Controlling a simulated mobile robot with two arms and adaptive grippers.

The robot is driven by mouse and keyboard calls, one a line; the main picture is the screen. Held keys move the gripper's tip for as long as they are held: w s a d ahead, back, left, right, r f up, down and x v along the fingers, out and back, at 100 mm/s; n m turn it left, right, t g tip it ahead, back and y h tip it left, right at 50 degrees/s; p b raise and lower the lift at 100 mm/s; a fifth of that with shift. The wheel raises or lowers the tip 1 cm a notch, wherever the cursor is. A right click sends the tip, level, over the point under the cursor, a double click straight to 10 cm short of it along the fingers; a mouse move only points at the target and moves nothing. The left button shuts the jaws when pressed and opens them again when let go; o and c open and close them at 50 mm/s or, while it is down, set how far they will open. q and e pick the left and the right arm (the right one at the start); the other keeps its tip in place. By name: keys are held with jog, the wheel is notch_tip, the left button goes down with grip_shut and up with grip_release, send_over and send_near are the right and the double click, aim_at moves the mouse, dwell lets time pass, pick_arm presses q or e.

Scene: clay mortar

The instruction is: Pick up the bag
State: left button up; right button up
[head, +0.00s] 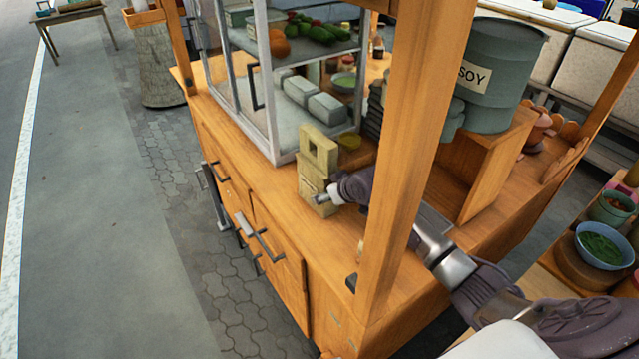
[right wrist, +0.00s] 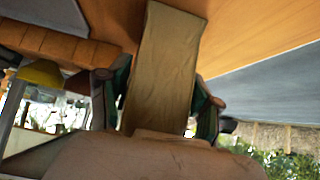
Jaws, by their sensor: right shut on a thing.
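The tan bag (head: 319,150) is upright at the edge of the wooden cart counter, by the corner of the glass case. It has an opening through its upper part. My right gripper (head: 324,195) is at the lower part of the bag, coming in from the right past the cart's post. In the right wrist view the bag (right wrist: 160,62) sits between the two dark fingers (right wrist: 157,105), which are shut on it. I cannot tell whether the bag's base touches the counter. My left gripper is not in view.
The glass case (head: 270,110) stands left of the bag, holding vegetables and pale blocks. A large SOY pot (head: 492,72) stands to the right.

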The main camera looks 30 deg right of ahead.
jog(key=shift+c, duration=1.3)
jog(key=shift+r, duration=0.1)
jog(key=shift+r, duration=0.3)
jog(key=r, duration=0.2)
jog(key=s+r+b, duration=0.1)
jog(key=shift+r, duration=0.35)
jog(key=b, duration=0.1)
send_near(330, 184)
jog(key=s+f, duration=0.2)
jog(key=shift+s+d, duration=0.15)
jog(key=shift+s, duration=0.1)
